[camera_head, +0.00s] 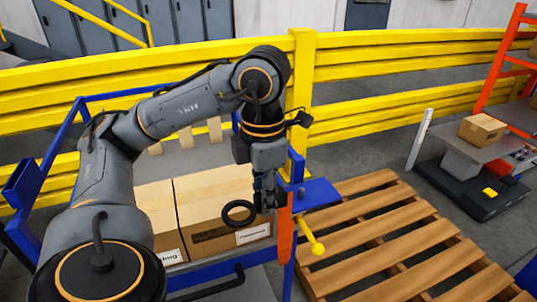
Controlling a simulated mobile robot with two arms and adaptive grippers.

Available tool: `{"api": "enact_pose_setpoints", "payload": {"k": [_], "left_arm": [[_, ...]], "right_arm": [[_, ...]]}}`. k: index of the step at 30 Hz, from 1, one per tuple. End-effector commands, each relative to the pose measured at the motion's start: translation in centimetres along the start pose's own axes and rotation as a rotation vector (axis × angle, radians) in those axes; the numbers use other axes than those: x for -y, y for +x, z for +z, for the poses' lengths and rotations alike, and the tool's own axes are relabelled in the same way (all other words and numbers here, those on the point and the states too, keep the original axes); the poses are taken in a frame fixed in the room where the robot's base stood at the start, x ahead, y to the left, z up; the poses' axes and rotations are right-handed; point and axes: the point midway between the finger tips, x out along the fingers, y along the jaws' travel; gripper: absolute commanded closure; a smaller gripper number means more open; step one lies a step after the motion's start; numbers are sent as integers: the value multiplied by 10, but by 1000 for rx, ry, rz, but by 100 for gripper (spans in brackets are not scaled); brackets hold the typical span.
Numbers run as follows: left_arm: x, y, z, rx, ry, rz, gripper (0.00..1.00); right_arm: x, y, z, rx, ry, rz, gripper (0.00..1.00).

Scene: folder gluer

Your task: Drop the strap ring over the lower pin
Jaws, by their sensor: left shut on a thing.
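My left gripper (264,203) points down in front of the cartons and is shut on the black strap ring (238,222). The ring shows as an open loop to the left of the fingers, clear of any pin. An orange strap-like piece (285,245) hangs just right of the gripper, beside the blue post; I cannot tell whether it joins the ring. A yellow rod with a ball end (317,248) sticks out right of the orange piece. I cannot tell which part is the lower pin. My right gripper is out of view.
Cardboard boxes (213,193) stand in the blue frame (40,175) behind the gripper. A small blue plate (318,191) juts out at right. A yellow barrier (400,62) runs behind.

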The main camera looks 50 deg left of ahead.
Motion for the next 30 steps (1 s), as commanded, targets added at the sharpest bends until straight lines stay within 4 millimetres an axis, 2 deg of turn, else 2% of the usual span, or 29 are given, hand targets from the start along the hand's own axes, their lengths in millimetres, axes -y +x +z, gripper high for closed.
{"api": "enact_pose_setpoints", "payload": {"k": [9, 14, 17, 18, 22, 30], "left_arm": [[-10, 15, -48, 0, -7, 3, 100], [-15, 20, -73, 0, -8, 3, 100], [-18, 23, -88, 1, -8, 5, 100], [-19, 23, -94, -1, -9, 3, 100], [-22, 23, -109, 0, -5, 3, 100], [-22, 20, -113, 0, 1, 1, 100]], "right_arm": [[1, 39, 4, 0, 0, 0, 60], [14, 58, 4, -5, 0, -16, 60], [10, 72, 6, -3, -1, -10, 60], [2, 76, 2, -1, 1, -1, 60], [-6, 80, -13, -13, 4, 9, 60], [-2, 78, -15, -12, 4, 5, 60]]}}
